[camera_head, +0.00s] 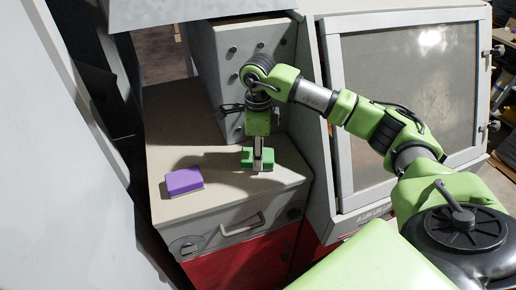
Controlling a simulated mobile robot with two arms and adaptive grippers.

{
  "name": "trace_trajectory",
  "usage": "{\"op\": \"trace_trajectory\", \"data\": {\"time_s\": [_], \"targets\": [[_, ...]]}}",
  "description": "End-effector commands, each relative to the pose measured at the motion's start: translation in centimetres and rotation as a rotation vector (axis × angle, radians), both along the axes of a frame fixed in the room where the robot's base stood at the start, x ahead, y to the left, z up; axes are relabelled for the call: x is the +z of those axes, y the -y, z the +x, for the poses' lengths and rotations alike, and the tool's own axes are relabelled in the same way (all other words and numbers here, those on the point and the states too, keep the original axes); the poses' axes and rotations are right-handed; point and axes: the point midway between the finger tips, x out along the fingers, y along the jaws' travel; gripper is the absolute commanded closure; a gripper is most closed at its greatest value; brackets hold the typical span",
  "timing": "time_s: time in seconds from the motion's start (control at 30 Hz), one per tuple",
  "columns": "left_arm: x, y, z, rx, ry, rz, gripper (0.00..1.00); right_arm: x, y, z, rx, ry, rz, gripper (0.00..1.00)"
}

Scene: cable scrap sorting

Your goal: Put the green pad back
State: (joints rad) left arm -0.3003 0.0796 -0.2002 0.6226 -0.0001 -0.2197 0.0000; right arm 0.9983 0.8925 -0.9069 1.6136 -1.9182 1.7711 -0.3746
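The green pad (247,158) is on the grey top of the cabinet, near its right side. My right gripper (258,161) points straight down at the pad. A finger covers the pad's middle, and green shows on both sides of it. The fingers are seen nearly in line, so I cannot tell whether they are shut on the pad or only around it. The pad looks to be at or very near the surface. My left gripper is not in view.
A purple pad (184,181) lies on the cabinet top (215,198) to the left, apart from the green pad. A grey panel with knobs (235,50) rises behind. A large windowed machine (410,90) stands right.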

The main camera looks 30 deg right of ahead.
Motion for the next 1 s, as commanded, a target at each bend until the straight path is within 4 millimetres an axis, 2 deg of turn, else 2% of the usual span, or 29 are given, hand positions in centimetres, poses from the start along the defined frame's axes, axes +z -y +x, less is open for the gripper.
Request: {"op": "trace_trajectory", "data": {"time_s": [0.17, 0.2, 0.27, 0.67, 0.83, 1.0], "targets": [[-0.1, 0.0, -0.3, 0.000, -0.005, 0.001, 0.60, -0.3, 0.0, 0.0, 0.001, -0.002, 0.001, 0.75], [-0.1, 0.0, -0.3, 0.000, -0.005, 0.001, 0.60, -0.3, -0.1, -0.1, 0.001, -0.003, 0.001, 0.55], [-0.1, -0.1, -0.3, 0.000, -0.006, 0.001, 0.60, -0.3, -0.1, -0.1, 0.001, -0.003, 0.001, 0.41], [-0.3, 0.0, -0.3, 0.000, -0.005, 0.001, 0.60, 0.0, -0.1, 0.0, 0.000, 0.001, 0.001, 0.41], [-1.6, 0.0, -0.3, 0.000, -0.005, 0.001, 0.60, 2.1, -0.1, 0.1, 0.001, 0.006, 0.001, 0.41], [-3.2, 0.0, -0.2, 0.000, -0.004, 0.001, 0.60, 5.8, -0.1, 0.2, 0.000, 0.008, 0.002, 0.41]]}}
